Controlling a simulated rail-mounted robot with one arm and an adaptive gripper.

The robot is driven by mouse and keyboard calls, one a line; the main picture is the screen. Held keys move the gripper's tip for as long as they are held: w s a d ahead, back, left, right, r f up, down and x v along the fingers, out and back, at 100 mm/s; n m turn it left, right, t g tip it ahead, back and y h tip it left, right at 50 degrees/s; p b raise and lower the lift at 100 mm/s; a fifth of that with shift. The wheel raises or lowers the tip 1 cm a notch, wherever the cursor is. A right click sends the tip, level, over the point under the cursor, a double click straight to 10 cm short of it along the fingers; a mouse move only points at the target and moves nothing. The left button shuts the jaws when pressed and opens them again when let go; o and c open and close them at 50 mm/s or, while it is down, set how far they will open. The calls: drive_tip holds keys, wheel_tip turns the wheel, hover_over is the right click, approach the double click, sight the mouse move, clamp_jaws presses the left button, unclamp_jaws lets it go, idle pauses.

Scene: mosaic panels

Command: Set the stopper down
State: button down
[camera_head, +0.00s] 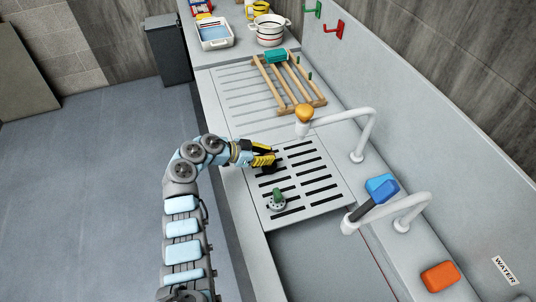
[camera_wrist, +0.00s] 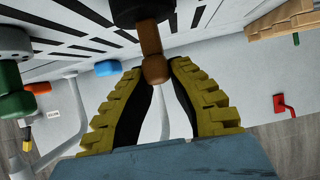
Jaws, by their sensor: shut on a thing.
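A stopper with a black body (camera_wrist: 141,10) and a brown knob (camera_wrist: 154,68) is between the fingers of my gripper (camera_wrist: 157,66), which is shut on the knob. In the head view my gripper (camera_head: 266,158) is over the slotted plate (camera_head: 312,211), with the dark stopper (camera_head: 269,169) at its fingertips. The stopper is close to the plate; I cannot tell whether it touches. A second stopper with a green knob (camera_head: 278,195) and grey base stands nearer on the plate. It also shows at the left of the wrist view (camera_wrist: 14,98).
A wooden rack (camera_head: 288,85) stands behind the plate. White taps (camera_head: 367,135) reach in from the right, one with an orange-yellow end (camera_head: 304,113). A blue item (camera_head: 382,188) and an orange block (camera_head: 440,277) are at the right. The plate's right part is clear.

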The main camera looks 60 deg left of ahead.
drive_tip(key=c, duration=1.1)
unclamp_jaws()
drive_tip(key=shift+c, duration=0.2)
drive_tip(key=shift+s, duration=0.1)
drive_tip(key=v, duration=1.2)
drive_tip(key=shift+d+r, duration=0.15)
